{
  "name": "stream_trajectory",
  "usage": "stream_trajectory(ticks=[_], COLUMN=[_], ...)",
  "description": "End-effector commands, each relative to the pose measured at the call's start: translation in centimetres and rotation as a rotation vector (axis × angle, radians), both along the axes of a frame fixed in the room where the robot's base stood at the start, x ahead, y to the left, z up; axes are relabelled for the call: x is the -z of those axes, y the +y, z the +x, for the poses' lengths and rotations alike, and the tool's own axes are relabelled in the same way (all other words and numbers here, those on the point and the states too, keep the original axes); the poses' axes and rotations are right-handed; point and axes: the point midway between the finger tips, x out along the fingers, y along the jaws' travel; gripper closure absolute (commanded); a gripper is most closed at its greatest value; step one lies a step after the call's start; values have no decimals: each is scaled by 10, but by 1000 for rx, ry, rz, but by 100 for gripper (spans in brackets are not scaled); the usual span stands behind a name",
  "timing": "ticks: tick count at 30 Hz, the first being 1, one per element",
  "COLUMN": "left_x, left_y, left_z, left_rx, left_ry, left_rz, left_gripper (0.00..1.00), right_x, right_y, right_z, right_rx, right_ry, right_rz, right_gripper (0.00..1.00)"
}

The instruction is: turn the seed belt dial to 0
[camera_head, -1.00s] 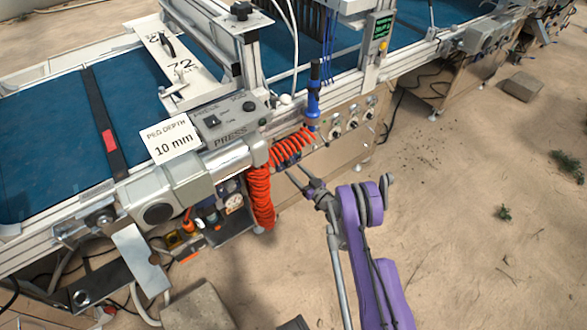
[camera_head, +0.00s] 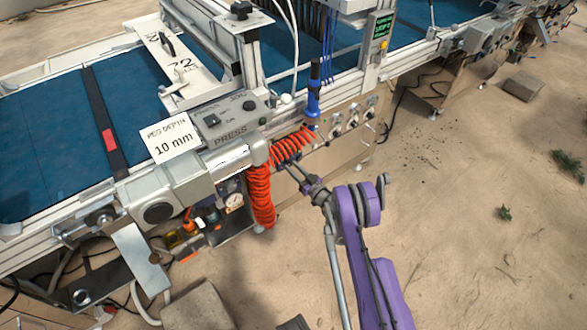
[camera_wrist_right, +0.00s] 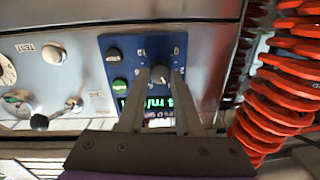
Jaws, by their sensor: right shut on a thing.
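The seed belt dial (camera_wrist_right: 160,74) is a small round dark knob on a blue panel (camera_wrist_right: 115,45) in the right wrist view. Marks ring it, with a 0 visible at its upper right. My right gripper (camera_wrist_right: 161,79) is shut on the dial, one finger on each side. A green-lit display below the dial is partly hidden by the fingers. In the head view my right gripper (camera_head: 288,168) reaches in at the machine's front, right of the red coiled hose; the dial cannot be made out there. My left gripper is not in view.
The red coiled hose (camera_head: 262,196) hangs close beside my right gripper and shows at the right of the wrist view (camera_wrist_right: 275,105). A gauge and a lever (camera_wrist_right: 40,122) sit left of the blue panel. Open sandy ground lies right of my arm.

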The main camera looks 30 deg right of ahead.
Motion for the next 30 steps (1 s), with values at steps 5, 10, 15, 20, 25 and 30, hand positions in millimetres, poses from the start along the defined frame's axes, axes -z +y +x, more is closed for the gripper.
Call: stream_trajectory(ticks=[5, 10, 15, 20, 25, 30], left_x=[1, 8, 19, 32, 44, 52], left_y=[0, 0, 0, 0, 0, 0], left_z=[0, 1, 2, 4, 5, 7], left_rx=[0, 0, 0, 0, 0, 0], left_ry=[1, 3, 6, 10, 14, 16], left_rz=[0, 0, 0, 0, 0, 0], left_gripper=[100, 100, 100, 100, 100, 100], right_x=[0, 1, 2, 2, 1, 1], right_y=[1, 1, 1, 1, 1, 1], right_z=[0, 0, 0, 0, 0, 0], right_rx=[-1, -1, -2, -2, -2, -2], right_ry=[0, -5, -12, -23, -36, -48], right_rz=[-10, -58, -160, -296, -458, -620], right_gripper=[100, 100, 100, 100, 100, 100])
